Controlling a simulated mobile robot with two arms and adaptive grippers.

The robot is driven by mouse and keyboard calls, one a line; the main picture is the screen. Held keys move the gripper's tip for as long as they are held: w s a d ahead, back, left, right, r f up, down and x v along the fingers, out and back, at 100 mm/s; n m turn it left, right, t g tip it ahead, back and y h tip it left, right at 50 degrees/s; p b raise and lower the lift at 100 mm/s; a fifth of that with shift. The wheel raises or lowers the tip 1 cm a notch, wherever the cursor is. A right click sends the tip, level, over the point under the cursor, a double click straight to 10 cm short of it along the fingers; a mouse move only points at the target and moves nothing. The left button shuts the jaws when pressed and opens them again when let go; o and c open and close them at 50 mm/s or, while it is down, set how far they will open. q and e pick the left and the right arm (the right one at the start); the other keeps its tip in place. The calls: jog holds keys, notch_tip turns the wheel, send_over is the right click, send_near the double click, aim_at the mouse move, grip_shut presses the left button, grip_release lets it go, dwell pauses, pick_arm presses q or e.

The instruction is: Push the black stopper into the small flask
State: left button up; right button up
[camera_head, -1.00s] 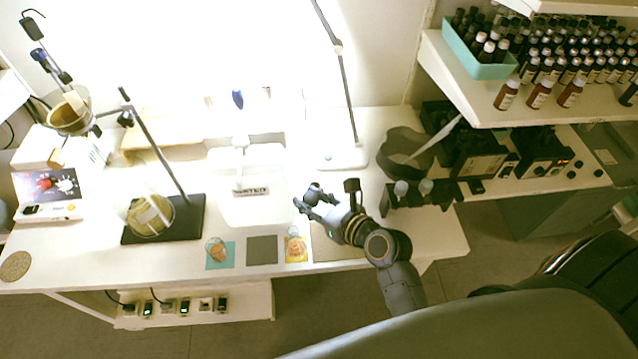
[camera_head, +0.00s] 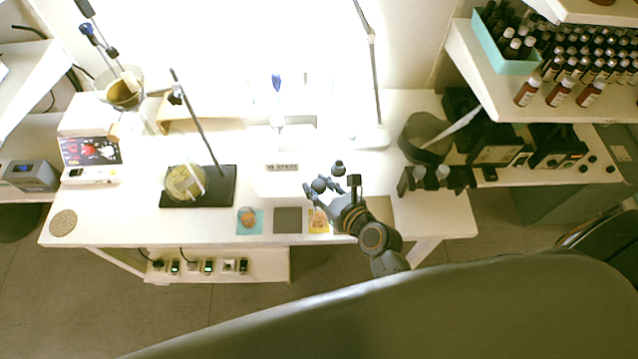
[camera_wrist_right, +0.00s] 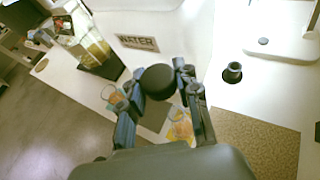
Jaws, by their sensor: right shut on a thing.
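My right gripper (camera_head: 313,194) is shut on the black stopper (camera_head: 319,185), a dark round piece held above the table. In the right wrist view the stopper (camera_wrist_right: 157,82) sits between the two fingers of the gripper (camera_wrist_right: 160,92). A small glass flask with orange-brown content (camera_head: 247,217) stands on a teal mat, left of the gripper. An orange and yellow item (camera_head: 318,222), perhaps another flask, is on a yellow mat near the gripper; the wrist view shows it partly behind a finger. I cannot tell which is the small flask. My left gripper is not in view.
A small dark stand (camera_head: 338,168) is on the table just behind the gripper. A grey mat (camera_head: 288,220) lies between the teal and yellow mats. A lamp base (camera_head: 368,138) and dark holder (camera_head: 436,180) are farther right. A stand with a flask (camera_head: 210,190) is left.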

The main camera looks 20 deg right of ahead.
notch_tip(320, 180, down, 3)
jog(key=b, duration=0.2)
jog(key=shift+r+b, duration=0.1)
jog(key=shift+b, duration=0.2)
jog(key=shift+f+b, duration=1.05)
jog(key=shift+f, duration=0.4)
jog(key=shift+p, duration=0.7)
jog(key=shift+f+b, duration=1.1)
jog(key=shift+f, duration=0.4)
jog(key=o, duration=1.1)
jog(key=shift+s+r, duration=0.1)
jog(key=v, duration=1.1)
jog(key=shift+s+d+r, duration=0.15)
jog(key=shift+s, duration=0.2)
